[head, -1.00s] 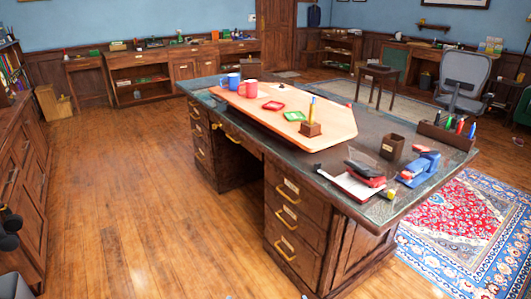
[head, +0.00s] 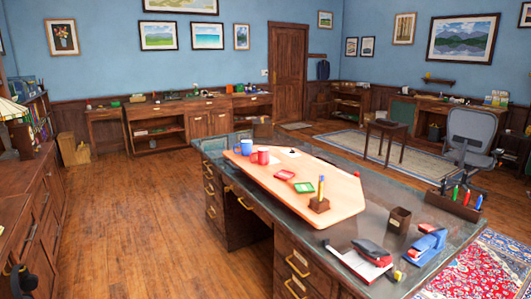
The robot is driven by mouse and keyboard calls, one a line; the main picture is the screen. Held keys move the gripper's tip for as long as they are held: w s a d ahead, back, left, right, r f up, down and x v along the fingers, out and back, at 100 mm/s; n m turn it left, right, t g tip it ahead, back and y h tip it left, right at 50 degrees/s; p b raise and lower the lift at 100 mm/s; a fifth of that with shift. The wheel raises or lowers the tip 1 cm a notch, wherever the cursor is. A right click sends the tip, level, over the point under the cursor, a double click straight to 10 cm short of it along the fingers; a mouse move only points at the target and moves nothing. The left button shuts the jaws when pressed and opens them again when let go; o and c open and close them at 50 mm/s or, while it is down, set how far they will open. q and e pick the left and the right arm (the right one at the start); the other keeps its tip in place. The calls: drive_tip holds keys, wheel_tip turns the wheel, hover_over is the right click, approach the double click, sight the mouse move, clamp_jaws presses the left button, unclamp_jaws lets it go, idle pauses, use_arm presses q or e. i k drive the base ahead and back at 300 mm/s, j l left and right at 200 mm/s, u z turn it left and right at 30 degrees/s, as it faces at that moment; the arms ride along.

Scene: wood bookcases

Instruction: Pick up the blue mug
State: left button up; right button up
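The blue mug (head: 247,147) stands upright near the far left end of the light wooden board on the large desk. A red mug (head: 263,155) stands just right of it and slightly nearer, close beside it. Nothing hides most of the blue mug. Neither gripper shows clearly. A dark shape (head: 22,282) is cut off in the lower left corner, and I cannot tell what it is.
The light wooden board (head: 345,190) also holds a red coaster (head: 284,175), a green coaster (head: 304,187) and a pencil holder (head: 319,204). A stapler (head: 427,243) lies on the desk (head: 330,235). Open wooden floor (head: 140,220) lies left of the desk.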

sight(247, 145)
drive_tip(key=i+j+z, duration=0.25)
drive_tip(key=i+j, duration=0.65)
